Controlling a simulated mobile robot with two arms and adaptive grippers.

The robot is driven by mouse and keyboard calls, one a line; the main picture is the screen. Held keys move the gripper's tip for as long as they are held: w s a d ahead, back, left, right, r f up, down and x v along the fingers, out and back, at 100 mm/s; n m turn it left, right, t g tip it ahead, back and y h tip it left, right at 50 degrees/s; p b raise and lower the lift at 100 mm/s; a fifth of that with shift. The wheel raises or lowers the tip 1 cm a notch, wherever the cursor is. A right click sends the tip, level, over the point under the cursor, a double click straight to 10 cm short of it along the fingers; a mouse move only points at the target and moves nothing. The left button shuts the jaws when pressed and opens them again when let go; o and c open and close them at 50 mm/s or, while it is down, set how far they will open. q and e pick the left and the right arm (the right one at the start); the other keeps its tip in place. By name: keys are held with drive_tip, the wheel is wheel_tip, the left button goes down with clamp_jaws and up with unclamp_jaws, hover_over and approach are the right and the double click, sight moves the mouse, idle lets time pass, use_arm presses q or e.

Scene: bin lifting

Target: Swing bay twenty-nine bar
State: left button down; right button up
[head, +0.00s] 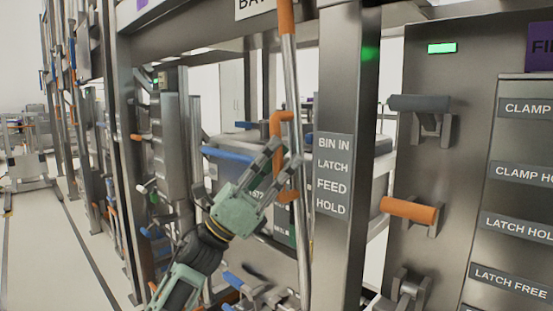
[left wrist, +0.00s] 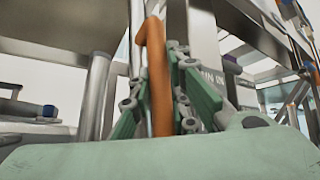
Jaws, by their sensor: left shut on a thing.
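A long upright steel bar (head: 299,100) with an orange upper end stands at the front of the bay, beside a post. An orange bent handle (head: 276,124) sits beside the bar, its top turning toward it. My left gripper (head: 283,160) is shut on this handle, with green and grey fingers on either side. In the left wrist view the orange handle (left wrist: 158,85) stands upright between the fingers. The bay sign (head: 256,8) is cut off at the top, so its number cannot be read. My right gripper is not in view.
The post right of the bar carries a label plate (head: 332,176) reading BIN IN, LATCH, FEED, HOLD. Farther right, a panel has a dark handle (head: 420,103), an orange handle (head: 409,210) and a lit green lamp (head: 441,48). Open floor (head: 40,240) lies at left.

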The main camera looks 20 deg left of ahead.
use_arm(q)
drive_tip(key=c, duration=1.6)
unclamp_jaws()
drive_tip(key=shift+c, duration=0.2)
drive_tip(key=v, duration=1.2)
